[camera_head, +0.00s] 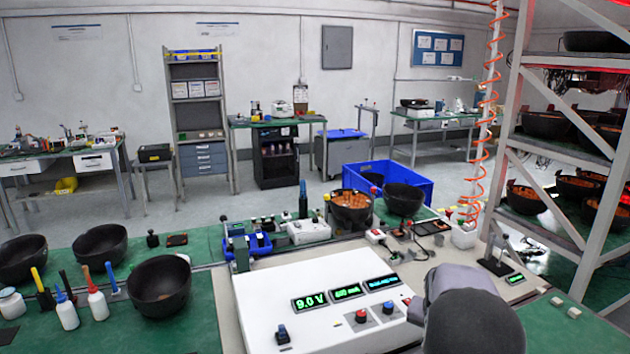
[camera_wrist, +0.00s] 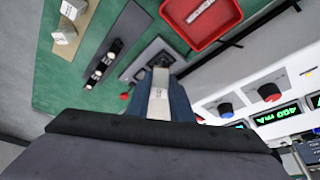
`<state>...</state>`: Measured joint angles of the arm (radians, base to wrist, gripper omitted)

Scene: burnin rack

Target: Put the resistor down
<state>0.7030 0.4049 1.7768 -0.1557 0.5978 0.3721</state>
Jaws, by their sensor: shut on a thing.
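A pale, block-shaped resistor (camera_wrist: 159,100) stands out between the two dark blue-grey fingers of my gripper (camera_wrist: 161,82) in the wrist view. My gripper is shut on it. The resistor's far end overlaps a small dark grey plate (camera_wrist: 142,62) in the picture; I cannot tell whether it touches it. In the head view my arm (camera_head: 468,312) covers the gripper and the resistor.
In the wrist view are a red tray (camera_wrist: 222,20) holding a small grey piece, a black strip (camera_wrist: 112,50) and a beige strip (camera_wrist: 88,22) with pale blocks. The white power supply (camera_head: 268,302) displays 9.0 V. A rack (camera_head: 508,110) stands right.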

